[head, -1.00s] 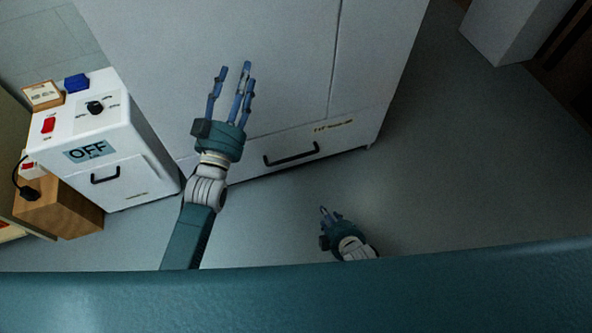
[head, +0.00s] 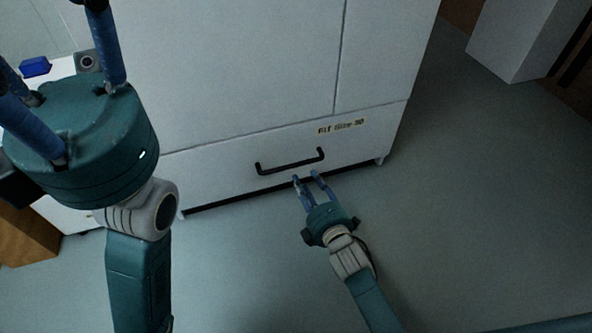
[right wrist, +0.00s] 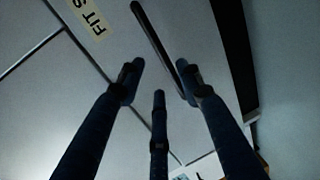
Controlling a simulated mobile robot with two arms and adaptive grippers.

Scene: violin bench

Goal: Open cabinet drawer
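The white cabinet (head: 230,70) has a wide bottom drawer (head: 220,170) with a black bar handle (head: 291,162) and a tan label (head: 341,126) starting "FIT". The drawer looks flush with the cabinet. My right gripper (head: 307,177) is open, with its fingertips just below the handle in the head view. The right wrist view shows its spread fingers (right wrist: 158,85) close to the handle (right wrist: 155,40), with nothing between them; whether any finger touches it I cannot tell. My left gripper (head: 60,70) is large at the left, fingers spread and empty, partly cut off by the frame.
A white unit with a blue object (head: 36,66) on top stands at the left, mostly hidden by my left gripper. A brown wooden box (head: 25,238) is beside it. Open grey floor (head: 450,230) lies in front and right. A white block (head: 515,40) stands back right.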

